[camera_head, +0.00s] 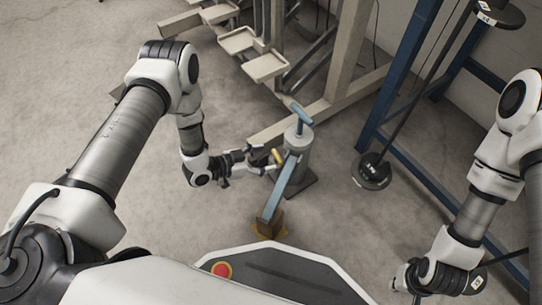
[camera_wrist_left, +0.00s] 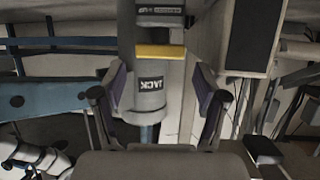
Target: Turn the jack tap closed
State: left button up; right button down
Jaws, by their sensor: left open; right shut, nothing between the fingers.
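The jack (camera_head: 299,142) is a grey upright cylinder on a dark base, with a pale blue T-shaped piece on top and a long blue lever slanting down towards me. Its tap (camera_head: 277,156) is a small yellow bar on the side facing my left gripper. My left gripper (camera_head: 263,161) is open, close to the tap. In the left wrist view the tap (camera_wrist_left: 160,51) lies level above the JACK label, beyond and slightly above the open fingers (camera_wrist_left: 161,80). It is not held; contact cannot be told. My right gripper (camera_head: 415,290) is shut and empty at the lower right.
A beige rack (camera_head: 345,60) is behind the jack. A blue frame (camera_head: 400,75) and a round black weight (camera_head: 373,171) are to the right. The floor left of the jack is clear.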

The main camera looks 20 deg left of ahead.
pick_arm(q)
jog(key=v, duration=0.8)
jog(key=shift+s+a, duration=0.2)
jog(key=shift+s, duration=0.05)
jog(key=shift+r, duration=0.15)
jog(key=g+y+p, duration=0.4)
jog(key=g+y, duration=0.2)
jog(key=y, duration=0.1)
send_near(277, 155)
pick_arm(e)
notch_tip(277, 155, up, 4)
jog(key=w, duration=0.1)
pick_arm(q)
jog(key=b+x, duration=0.4)
jog(key=x, duration=0.4)
jog(key=shift+f, duration=0.4)
jog(key=shift+r, duration=0.1)
pick_arm(e)
jog(key=f, duration=0.2)
jog(key=d+f, duration=0.1)
jog(key=f, duration=0.1)
jog(key=shift+w, duration=0.1)
